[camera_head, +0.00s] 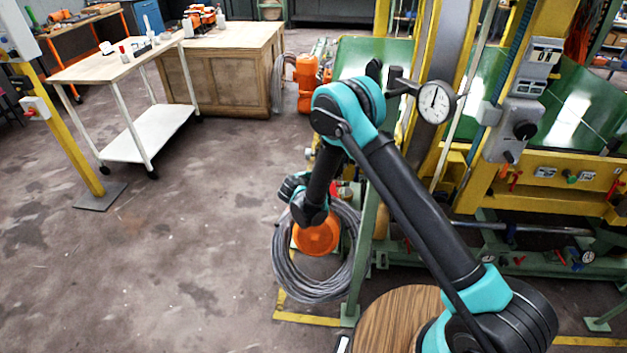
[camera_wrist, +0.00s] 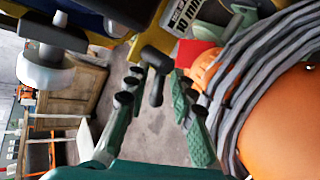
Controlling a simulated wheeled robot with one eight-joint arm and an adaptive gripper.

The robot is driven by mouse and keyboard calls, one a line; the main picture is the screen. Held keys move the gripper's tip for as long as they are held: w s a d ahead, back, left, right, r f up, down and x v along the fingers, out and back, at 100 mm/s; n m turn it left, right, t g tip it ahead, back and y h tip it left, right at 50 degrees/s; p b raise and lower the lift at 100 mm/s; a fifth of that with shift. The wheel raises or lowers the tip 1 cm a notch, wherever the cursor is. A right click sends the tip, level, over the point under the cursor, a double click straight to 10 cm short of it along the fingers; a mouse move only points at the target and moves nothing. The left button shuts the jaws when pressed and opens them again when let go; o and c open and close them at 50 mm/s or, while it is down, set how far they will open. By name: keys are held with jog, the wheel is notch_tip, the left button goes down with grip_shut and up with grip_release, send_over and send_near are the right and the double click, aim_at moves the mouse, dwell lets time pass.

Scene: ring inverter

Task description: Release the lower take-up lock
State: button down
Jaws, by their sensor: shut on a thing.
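In the wrist view my gripper (camera_wrist: 157,84) reaches in from below, with its two green, dark-padded fingers on either side of a dark grey T-shaped lever (camera_wrist: 155,64). The lever's stem lies between the fingertips, and my gripper is shut on it. The lever sits at the edge of a yellow frame (camera_wrist: 131,48). I cannot read any lock label on it. In the head view my arm reaches down beside the machine, and its wrist hides the fingers and the lever.
A grey cable coil (camera_head: 285,262) and an orange drum (camera_head: 317,236) lie close to my wrist. The yellow and green machine (camera_head: 480,192) fills the right, with a dial gauge (camera_head: 435,103). A white cart (camera_head: 150,134) stands left.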

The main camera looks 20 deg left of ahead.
jog(key=shift+d, duration=0.15)
jog(key=c, duration=1.6)
grip_release()
jog(key=shift+o, duration=0.2)
jog(key=v, duration=1.1)
jog(key=shift+s+r, duration=0.2)
jog(key=shift+s, duration=0.2)
